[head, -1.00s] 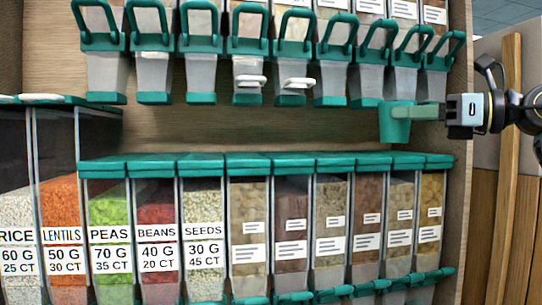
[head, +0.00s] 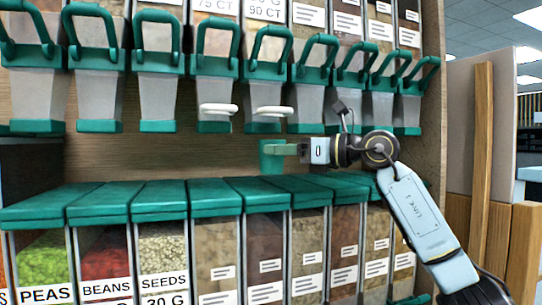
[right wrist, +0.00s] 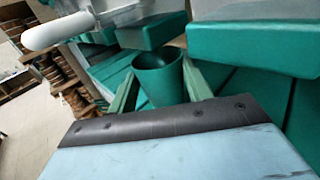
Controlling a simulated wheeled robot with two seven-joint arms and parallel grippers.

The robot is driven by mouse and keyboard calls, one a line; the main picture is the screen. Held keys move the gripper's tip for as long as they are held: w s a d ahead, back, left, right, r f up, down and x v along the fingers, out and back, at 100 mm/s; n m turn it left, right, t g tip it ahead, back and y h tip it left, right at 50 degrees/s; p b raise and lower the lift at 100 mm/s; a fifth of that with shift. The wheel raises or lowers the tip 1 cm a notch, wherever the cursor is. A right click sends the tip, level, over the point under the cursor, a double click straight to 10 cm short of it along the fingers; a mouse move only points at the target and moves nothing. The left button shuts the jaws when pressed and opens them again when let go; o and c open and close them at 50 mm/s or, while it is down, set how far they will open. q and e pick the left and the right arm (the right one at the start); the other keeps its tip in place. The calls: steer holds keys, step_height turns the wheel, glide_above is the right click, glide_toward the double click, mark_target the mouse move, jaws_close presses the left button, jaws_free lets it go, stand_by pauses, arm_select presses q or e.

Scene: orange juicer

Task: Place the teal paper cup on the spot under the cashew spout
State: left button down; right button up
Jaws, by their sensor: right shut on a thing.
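The teal paper cup (head: 273,158) is upright, held by my right gripper (head: 283,150) over the teal lids of the lower bins. In the right wrist view the cup (right wrist: 158,80) sits between the two green fingers of the gripper (right wrist: 157,90), its open rim up. Upper dispensers with teal spouts hang above. Two have white handles, a left one (head: 219,109) and a right one (head: 272,111); the cup is below the right one. I cannot read which spout is cashew. My left gripper is not in view.
The lower bins' lids (head: 160,198) form a ledge below the cup, with a narrow gap up to the spouts (head: 210,127). Labelled bins of peas, beans and seeds stand at lower left. A wooden post (head: 481,135) stands at right.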

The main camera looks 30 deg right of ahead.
mark_target(271, 167)
steer(key=shift+x, duration=0.85)
steer(key=f, duration=0.2)
steer(key=w+f, duration=0.1)
steer(key=shift+w+a+p, duration=0.1)
steer(key=shift+a+p, duration=0.25)
steer(key=shift+d+f, duration=0.1)
steer(key=shift+f, duration=0.2)
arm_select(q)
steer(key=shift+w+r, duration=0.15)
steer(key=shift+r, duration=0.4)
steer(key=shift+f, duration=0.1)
arm_select(e)
steer(key=shift+f, duration=0.2)
steer(key=o, duration=1.1)
steer(key=shift+c, duration=0.2)
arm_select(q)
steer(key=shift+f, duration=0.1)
